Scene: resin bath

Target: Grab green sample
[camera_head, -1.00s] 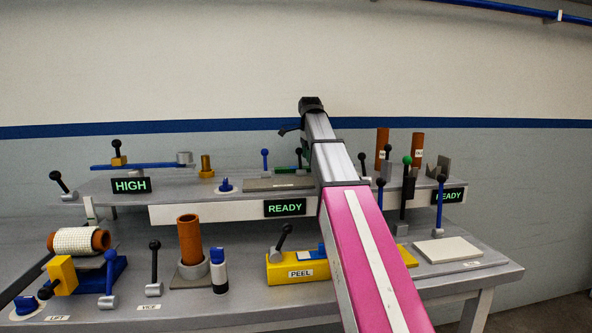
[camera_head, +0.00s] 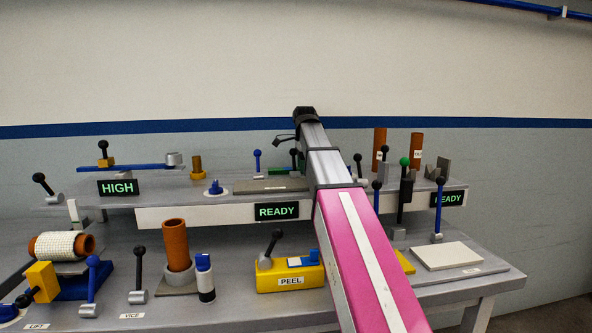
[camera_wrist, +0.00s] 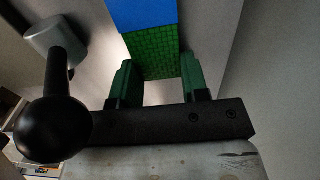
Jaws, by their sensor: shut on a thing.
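The green sample (camera_wrist: 153,53) shows in the wrist view as a green block with a grid pattern and a blue part (camera_wrist: 142,14) at its far end. My gripper (camera_wrist: 158,77) has its two green fingers on either side of the block and is shut on it. I cannot tell from the wrist view whether the block is clear of the surface.
In the wrist view a black-knobbed lever (camera_wrist: 55,125) stands close at left. In the head view, levers and brown tubes (camera_head: 380,150) stand on the upper shelf. A yellow PEEL block (camera_head: 290,278) and a white plate (camera_head: 447,255) are on the lower bench.

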